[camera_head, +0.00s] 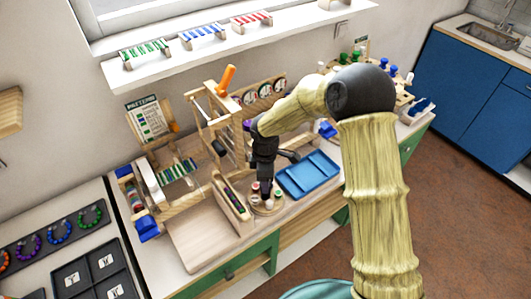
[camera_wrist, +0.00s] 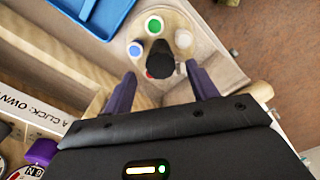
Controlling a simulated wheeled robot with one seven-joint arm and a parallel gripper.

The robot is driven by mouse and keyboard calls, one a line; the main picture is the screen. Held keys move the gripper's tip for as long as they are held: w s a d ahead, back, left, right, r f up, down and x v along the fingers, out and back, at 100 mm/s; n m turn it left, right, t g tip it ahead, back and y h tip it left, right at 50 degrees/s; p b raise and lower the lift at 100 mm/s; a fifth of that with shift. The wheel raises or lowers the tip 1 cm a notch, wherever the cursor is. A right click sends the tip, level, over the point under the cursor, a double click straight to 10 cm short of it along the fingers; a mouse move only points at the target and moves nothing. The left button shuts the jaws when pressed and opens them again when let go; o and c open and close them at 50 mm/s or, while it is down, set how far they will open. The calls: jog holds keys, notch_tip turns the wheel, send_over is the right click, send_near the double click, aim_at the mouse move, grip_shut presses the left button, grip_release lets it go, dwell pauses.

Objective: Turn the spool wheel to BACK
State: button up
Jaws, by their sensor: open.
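The spool wheel (camera_head: 270,210) is a round wooden disc on the bench with coloured spools on it. In the wrist view the wheel (camera_wrist: 165,20) carries a blue spool (camera_wrist: 135,49), a green spool (camera_wrist: 154,25) and a white spool (camera_wrist: 183,20); a bit of red shows beside a dark upright post (camera_wrist: 160,60). My gripper (camera_head: 264,186) points down over the wheel. In the wrist view my gripper (camera_wrist: 162,75) is open, with a purple finger on each side of the dark post and gaps between. I cannot read any BACK mark.
A blue tray (camera_head: 308,174) lies right of the wheel. A wooden rack holding beads (camera_head: 234,200) stands close on its left. A wooden frame with an orange handle (camera_head: 226,80) rises behind. The bench's front edge is near, and a flat board (camera_head: 205,238) lies to the left.

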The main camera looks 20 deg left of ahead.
notch_tip(320, 180, up, 15)
jog(key=b, duration=0.1)
dwell(0.6)
jog(key=s+d+f+m+t, duration=0.1)
jog(key=s+d+m, duration=0.3)
jog(key=d+m, duration=0.3)
jog(key=s+d+m, duration=0.4)
jog(key=d+m, duration=0.3)
jog(key=d, duration=0.5)
jog(key=s+d+f+m+t, duration=0.1)
jog(key=s+d+m, duration=0.3)
jog(key=d, duration=0.6)
jog(key=m, duration=0.2)
jog(key=shift+s+d+f+m+t, duration=0.15)
jog(key=shift+s+f+m+t, duration=0.15)
jog(key=shift+s+f+m, duration=0.1)
